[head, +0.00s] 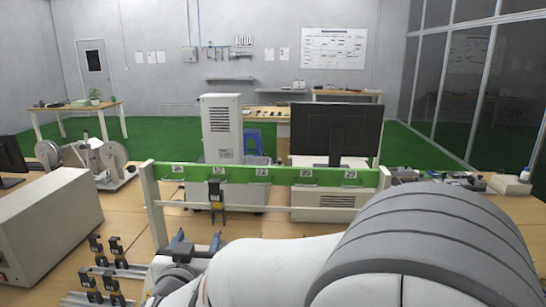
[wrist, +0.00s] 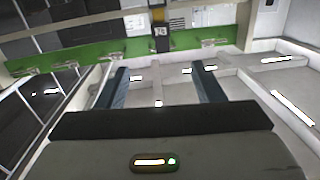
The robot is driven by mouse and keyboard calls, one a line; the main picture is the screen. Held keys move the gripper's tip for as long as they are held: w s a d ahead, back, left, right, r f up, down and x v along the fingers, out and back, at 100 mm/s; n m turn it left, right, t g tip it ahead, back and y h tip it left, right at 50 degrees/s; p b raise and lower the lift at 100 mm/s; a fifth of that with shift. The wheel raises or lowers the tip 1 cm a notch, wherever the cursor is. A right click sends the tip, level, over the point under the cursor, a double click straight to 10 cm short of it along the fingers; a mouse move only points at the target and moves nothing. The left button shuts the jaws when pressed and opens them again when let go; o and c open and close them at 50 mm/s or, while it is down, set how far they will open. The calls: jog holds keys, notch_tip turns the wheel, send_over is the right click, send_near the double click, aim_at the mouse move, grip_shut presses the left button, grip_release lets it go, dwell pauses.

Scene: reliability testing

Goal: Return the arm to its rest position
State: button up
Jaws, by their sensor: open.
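My white arm (head: 300,270) reaches in from the lower right of the head view, over the front of the wooden table. My gripper (head: 197,240) is at its far end, a little below and in front of the green hook rail (head: 265,175). In the wrist view my gripper (wrist: 160,84) has its two blue fingers wide apart with nothing between them. A black device (head: 216,194) hangs from the rail, apart from the fingers. The rail also shows across the top of the wrist view (wrist: 110,55).
Several black devices stand on metal rails (head: 100,270) at the lower left. A large beige box (head: 45,225) and a reel machine (head: 90,160) are further left. A white post (head: 155,205) carries the rail's left end. A monitor (head: 335,130) stands behind the rail.

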jog(key=d+f+n+g+y, duration=0.3)
jog(key=d+g+y, duration=0.3)
jog(key=d, duration=0.7)
jog(key=s+d+f+m+g+h, duration=0.1)
jog(key=s+d+f+g+h, duration=0.2)
jog(key=s+d, duration=0.5)
jog(key=s+d+f+m+g+h, duration=0.1)
jog(key=s+d+f+g+h, duration=0.2)
jog(key=s+d, duration=0.6)
jog(key=d+g, duration=0.1)
jog(key=g, duration=0.1)
jog(key=shift+m+g, duration=0.3)
jog(key=shift+g, duration=0.1)
